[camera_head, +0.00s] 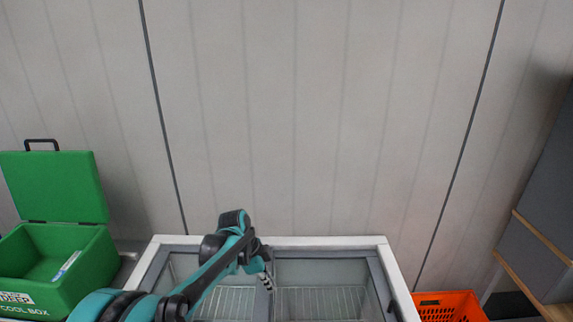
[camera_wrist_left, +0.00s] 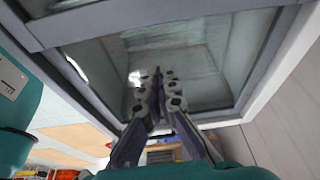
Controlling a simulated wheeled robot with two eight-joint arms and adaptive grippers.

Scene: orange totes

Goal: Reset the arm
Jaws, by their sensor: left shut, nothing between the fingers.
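My left arm comes in from the lower left in the head view and reaches over a white-framed chest with glass lids (camera_head: 340,241). My left gripper (camera_head: 266,281) points down over the middle of the chest. In the left wrist view the fingers of the left gripper (camera_wrist_left: 157,92) are together, with nothing between them. Behind the fingers is a glass pane in a grey frame (camera_wrist_left: 270,62). I cannot tell how far the fingertips are from the glass. My right gripper is not in view.
A green cool box (camera_head: 92,262) with its lid raised stands at the left, with a small item inside. An orange crate (camera_head: 449,297) stands right of the chest. Grey and wooden furniture (camera_head: 545,190) is at the far right. A panelled wall (camera_head: 320,110) closes the back.

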